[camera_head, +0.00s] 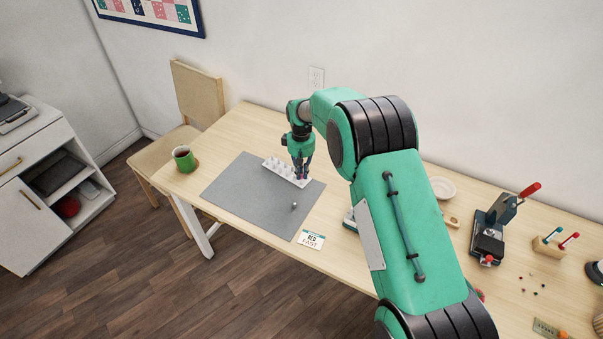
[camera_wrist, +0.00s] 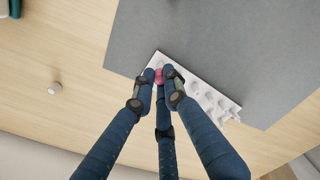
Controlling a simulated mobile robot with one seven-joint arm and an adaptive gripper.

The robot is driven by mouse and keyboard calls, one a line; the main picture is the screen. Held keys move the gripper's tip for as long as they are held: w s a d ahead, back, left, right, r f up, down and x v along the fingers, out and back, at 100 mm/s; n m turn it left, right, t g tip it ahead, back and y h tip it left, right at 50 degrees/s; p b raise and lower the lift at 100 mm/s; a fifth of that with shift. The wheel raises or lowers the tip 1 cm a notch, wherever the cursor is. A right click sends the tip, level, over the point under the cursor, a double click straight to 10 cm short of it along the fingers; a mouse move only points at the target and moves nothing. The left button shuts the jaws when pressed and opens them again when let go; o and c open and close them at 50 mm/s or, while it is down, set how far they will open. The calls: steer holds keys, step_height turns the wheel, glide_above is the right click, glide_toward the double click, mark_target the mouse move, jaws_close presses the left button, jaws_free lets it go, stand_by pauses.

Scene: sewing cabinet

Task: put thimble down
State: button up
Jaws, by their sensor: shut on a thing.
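My gripper (camera_head: 303,168) is over the right end of a white rack (camera_head: 272,165) in the head view. In the wrist view its dark blue fingers (camera_wrist: 159,78) are closed around a small pink thimble (camera_wrist: 158,76), largely covered by the fingertips. The thimble is at one end of the rack (camera_wrist: 212,100), which has rows of pale raised pegs or thimbles. I cannot tell whether the thimble touches the rack. The rack lies at the back edge of a grey mat (camera_head: 232,190).
A small silvery object (camera_head: 294,205) lies on the mat. A white card (camera_head: 311,240) lies at the table's front edge. A green mug (camera_head: 184,158) stands left of the mat. A press (camera_head: 490,235) and a wooden holder (camera_head: 548,247) stand right. The left part of the mat is clear.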

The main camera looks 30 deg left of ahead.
steer(key=o, duration=0.7)
step_height(320, 180, up, 12)
steer(key=p, duration=0.3)
stand_by(0.7)
